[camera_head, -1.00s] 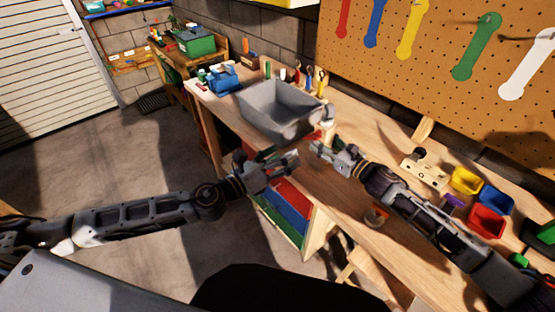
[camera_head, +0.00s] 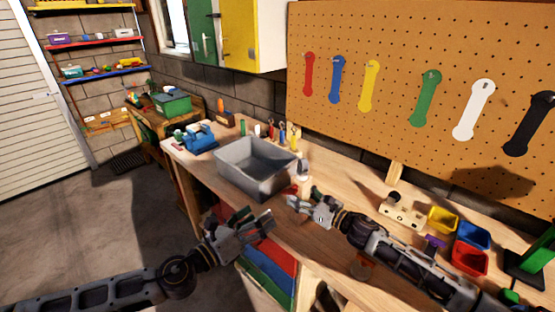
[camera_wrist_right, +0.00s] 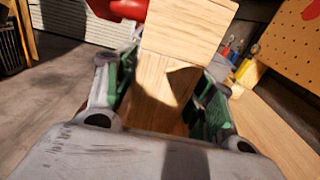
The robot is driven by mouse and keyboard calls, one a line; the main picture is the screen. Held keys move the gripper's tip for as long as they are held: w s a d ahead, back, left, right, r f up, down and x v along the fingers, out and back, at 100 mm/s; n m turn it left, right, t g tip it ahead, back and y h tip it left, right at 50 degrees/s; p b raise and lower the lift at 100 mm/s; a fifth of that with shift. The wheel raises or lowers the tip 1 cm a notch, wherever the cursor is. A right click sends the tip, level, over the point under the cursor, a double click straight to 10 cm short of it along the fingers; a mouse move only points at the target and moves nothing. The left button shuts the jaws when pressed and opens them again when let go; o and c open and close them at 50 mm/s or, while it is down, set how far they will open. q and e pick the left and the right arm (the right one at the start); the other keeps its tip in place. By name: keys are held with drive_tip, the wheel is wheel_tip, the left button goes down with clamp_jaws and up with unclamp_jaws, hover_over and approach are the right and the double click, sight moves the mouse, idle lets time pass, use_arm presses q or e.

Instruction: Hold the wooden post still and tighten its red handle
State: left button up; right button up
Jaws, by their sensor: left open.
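In the right wrist view a pale wooden post (camera_wrist_right: 190,35) rises between the green-padded fingers of my right gripper (camera_wrist_right: 165,95). The pads lie close on both sides of it; whether both press on it is not clear. A red piece, apparently the handle (camera_wrist_right: 128,8), shows beyond the post at the top left. In the head view my right gripper (camera_head: 302,197) is over the front part of the bench, near a small red piece (camera_head: 291,188). The post is hard to make out there. My left gripper (camera_head: 258,226) is open and empty, off the bench's front edge, left of the right gripper.
A grey bin (camera_head: 250,180) stands on the workbench (camera_head: 345,172) behind the grippers. Yellow (camera_head: 443,218), blue (camera_head: 473,236) and red (camera_head: 468,261) trays sit at the right. A pegboard (camera_head: 400,70) with coloured tools backs the bench.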

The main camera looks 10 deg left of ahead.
drive_tip(key=shift+o, duration=0.6)
drive_tip(key=shift+s+d, duration=0.1)
drive_tip(key=v, duration=1.1)
drive_tip(key=shift+s+d, duration=0.2)
drive_tip(key=shift+d, duration=0.1)
idle(0.5)
wheel_tip(320, 180, up, 9)
drive_tip(key=p, duration=0.9)
drive_tip(key=shift+r+p, duration=0.5)
drive_tip(key=shift+p, duration=0.1)
